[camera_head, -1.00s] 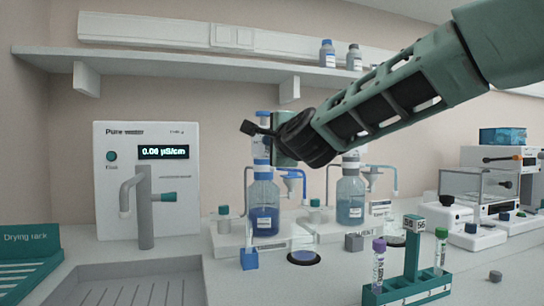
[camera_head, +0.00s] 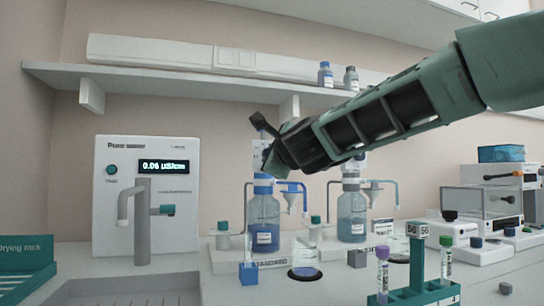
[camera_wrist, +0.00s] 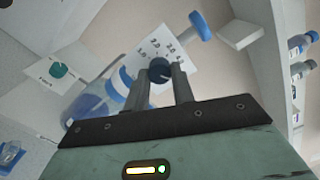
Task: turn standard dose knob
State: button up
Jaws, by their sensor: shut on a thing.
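The standard dose knob (camera_wrist: 159,68) is a dark round knob on a white dial plate (camera_wrist: 183,48) with printed numbers, in the wrist view. My gripper (camera_wrist: 160,76) has one finger on each side of the knob and is shut on it. In the head view my gripper (camera_head: 270,155) is at the top of the left dispenser, whose bottle (camera_head: 264,222) holds blue liquid above a base labelled STANDARD. The knob is hidden there behind my gripper.
A second dispenser bottle (camera_head: 352,215) stands close on the right. A glass beaker (camera_head: 305,258) and a blue cube (camera_head: 249,273) are in front. A teal tube rack (camera_head: 418,290) stands at front right. A shelf (camera_head: 200,85) runs above; a water purifier (camera_head: 150,230) stands left.

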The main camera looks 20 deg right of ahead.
jog(key=shift+f, duration=0.1)
jog(key=o, duration=1)
jog(key=shift+s, duration=0.15)
jog(key=s+p, duration=1.4)
jog(key=s, duration=0.3)
jog(key=shift+p, duration=0.3)
